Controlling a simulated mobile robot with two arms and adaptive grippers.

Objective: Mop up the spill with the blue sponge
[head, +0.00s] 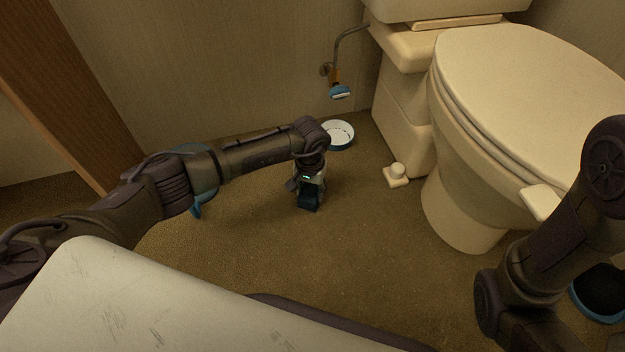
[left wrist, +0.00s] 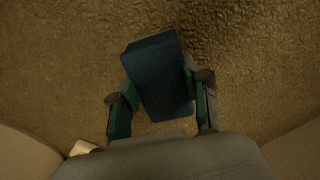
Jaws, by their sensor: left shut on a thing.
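My left gripper (head: 309,192) points down close above the brown floor, left of the toilet, in the head view. It is shut on the dark blue sponge (head: 307,202). In the left wrist view the sponge (left wrist: 158,75) is a slightly tilted block between the two fingers of the left gripper (left wrist: 163,95). Its lower end is between the fingers and its upper end sticks out past them. A darker, glossy, rough patch (left wrist: 235,35) shows on the floor beyond the sponge; I cannot tell its edges. Only links of my right arm show; its gripper is out of view.
The toilet (head: 465,165) stands to the right. A small white piece (head: 396,175) is on the floor beside it. A blue and white bowl (head: 339,132) is near the back wall, below a water valve (head: 340,91). Brown floor (head: 265,245) in front is clear.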

